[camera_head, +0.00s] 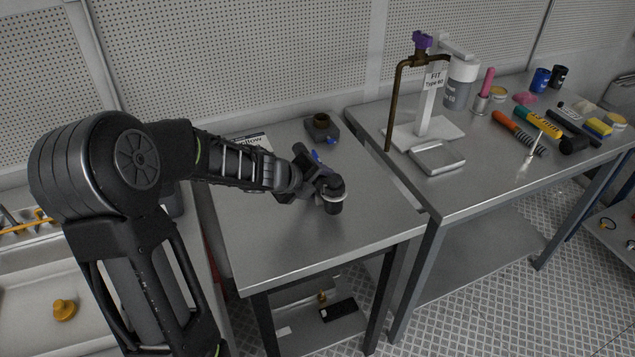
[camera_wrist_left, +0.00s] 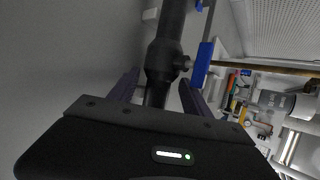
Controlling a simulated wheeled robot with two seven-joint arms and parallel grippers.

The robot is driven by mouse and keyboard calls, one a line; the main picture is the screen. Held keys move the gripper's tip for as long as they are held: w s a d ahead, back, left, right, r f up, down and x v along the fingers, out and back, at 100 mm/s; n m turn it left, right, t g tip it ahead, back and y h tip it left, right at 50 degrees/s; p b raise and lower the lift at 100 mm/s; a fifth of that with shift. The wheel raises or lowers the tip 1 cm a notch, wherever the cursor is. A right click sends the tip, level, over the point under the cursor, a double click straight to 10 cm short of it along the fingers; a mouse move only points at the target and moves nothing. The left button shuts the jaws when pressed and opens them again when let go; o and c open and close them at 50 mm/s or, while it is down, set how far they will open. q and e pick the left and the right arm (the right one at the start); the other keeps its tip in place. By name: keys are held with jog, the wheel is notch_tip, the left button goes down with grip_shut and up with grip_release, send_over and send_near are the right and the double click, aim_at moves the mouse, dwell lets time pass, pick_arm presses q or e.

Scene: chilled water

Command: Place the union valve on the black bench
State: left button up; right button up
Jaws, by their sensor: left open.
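A dark valve with a blue handle, apparently the union valve (camera_head: 334,202), is at the end of my left arm over the nearer bench (camera_head: 290,245). In the left wrist view, the dark valve body (camera_wrist_left: 163,58) and its blue handle (camera_wrist_left: 203,64) lie ahead of my gripper. My left gripper (camera_head: 318,182) is open; in the wrist view its fingers (camera_wrist_left: 158,88) stand on either side of the dark pipe end. Contact cannot be told. The bench tops look grey, and neither is clearly black. My right gripper is not in view.
A small dark fitting block (camera_head: 322,130) stands at the back of the nearer bench. The farther bench (camera_head: 470,190) carries a stand with a bent pipe (camera_head: 393,100), a metal tray (camera_head: 437,158) and several tools. The nearer bench's front is clear.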

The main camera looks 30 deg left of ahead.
pick_arm(q)
jog(key=p+v, duration=0.5)
jog(key=v, duration=0.7)
jog(key=shift+p, duration=0.3)
